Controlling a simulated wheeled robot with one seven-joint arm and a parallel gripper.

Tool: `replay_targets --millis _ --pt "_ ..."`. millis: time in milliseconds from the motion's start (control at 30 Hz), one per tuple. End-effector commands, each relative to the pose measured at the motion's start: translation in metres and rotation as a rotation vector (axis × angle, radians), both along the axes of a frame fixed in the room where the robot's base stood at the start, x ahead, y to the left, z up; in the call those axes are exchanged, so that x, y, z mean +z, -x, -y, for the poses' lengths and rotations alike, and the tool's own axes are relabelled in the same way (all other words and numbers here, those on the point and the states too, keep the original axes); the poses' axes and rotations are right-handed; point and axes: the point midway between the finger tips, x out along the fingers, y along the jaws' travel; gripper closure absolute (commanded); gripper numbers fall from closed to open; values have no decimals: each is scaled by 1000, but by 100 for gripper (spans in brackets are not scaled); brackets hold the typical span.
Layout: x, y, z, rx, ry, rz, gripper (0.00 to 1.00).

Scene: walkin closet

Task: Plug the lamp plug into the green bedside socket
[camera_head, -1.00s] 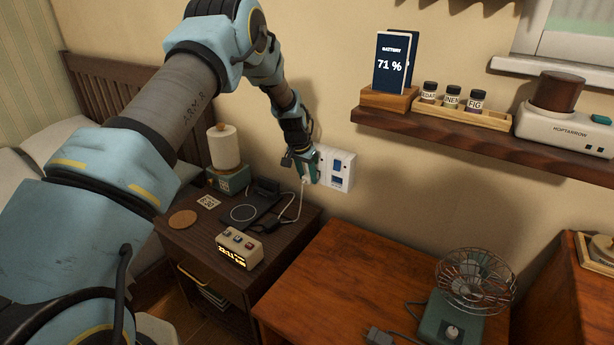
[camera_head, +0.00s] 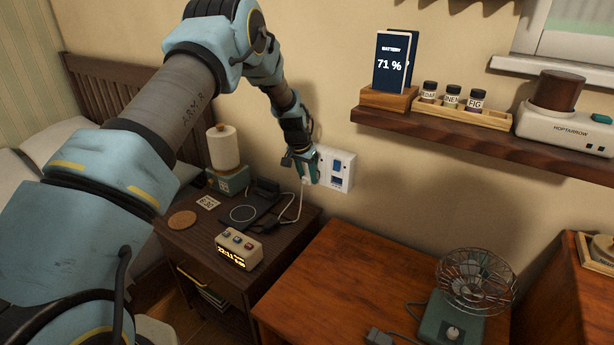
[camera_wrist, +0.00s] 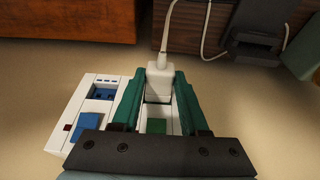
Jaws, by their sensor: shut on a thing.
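My gripper (camera_wrist: 160,100) is shut on a white plug (camera_wrist: 159,80), with the teal fingers on either side of it. In the head view my gripper (camera_head: 302,172) is at the wall, against the left part of the white socket plate (camera_head: 347,172). In the wrist view the plug is over the part of the plate with the green switch (camera_wrist: 156,126). The fingers and plug hide the green socket's holes, so I cannot tell how deep the pins are. The blue switch (camera_wrist: 91,122) and an empty blue socket (camera_wrist: 104,94) are beside it. A white cord (camera_head: 300,207) hangs from the plug.
The dark nightstand (camera_head: 190,240) below holds a clock (camera_head: 239,250), a black charging stand (camera_head: 262,205) and a white cylinder on a teal base (camera_head: 224,150). A wooden desk (camera_head: 330,275) with a fan (camera_head: 470,290) and another plug (camera_head: 378,336) is right. A shelf (camera_head: 440,140) is above right.

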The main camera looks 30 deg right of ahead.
Motion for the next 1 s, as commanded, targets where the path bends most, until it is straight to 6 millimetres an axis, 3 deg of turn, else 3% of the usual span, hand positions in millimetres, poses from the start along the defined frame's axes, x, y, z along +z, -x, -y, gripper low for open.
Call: replay_targets --millis 900,933,1000 --pt "0 -6 10 0 2 1 100" --pt "0 -6 10 0 2 1 54" --pt "0 -6 10 0 2 1 46"
